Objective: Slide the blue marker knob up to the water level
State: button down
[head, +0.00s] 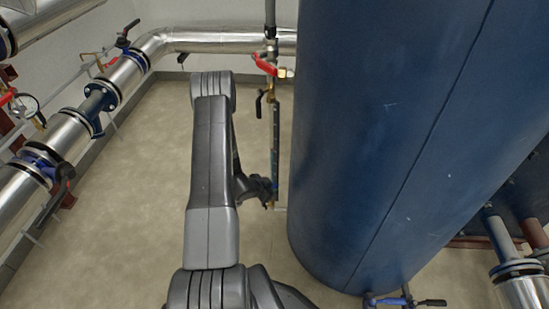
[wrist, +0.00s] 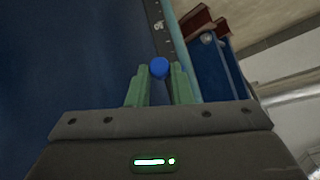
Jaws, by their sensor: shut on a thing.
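The blue marker knob (wrist: 159,68) shows in the wrist view between the tips of my green fingers. My gripper (wrist: 160,75) is shut on it. The knob sits beside a dark scale strip (wrist: 163,35) with pale marks and a number. A pale green-blue tube (wrist: 182,30) runs along the strip. In the head view my gripper (head: 269,204) is at the lower part of the thin upright gauge (head: 276,150), left of the blue tank. The knob is hidden or too small there. I cannot make out the water level.
The large blue tank (head: 390,130) stands close on the right of the gauge. A red-handled valve (head: 265,64) and a black lever (head: 259,103) are at the gauge's top. Silver pipes (head: 125,78) run along the left and back. The floor (head: 140,200) left of my arm is clear.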

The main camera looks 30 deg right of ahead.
aim_at(277, 158)
jog(key=shift+r+p, duration=1.4)
jog(key=shift+r, duration=0.95)
jog(key=shift+r+p, duration=2.1)
jog(key=shift+r, duration=0.9)
jog(key=shift+r+p, duration=2.25)
jog(key=shift+r, duration=0.8)
jog(key=shift+r+p, duration=0.3)
jog(key=shift+p, duration=0.05)
jog(key=c, duration=1.2)
grip_release()
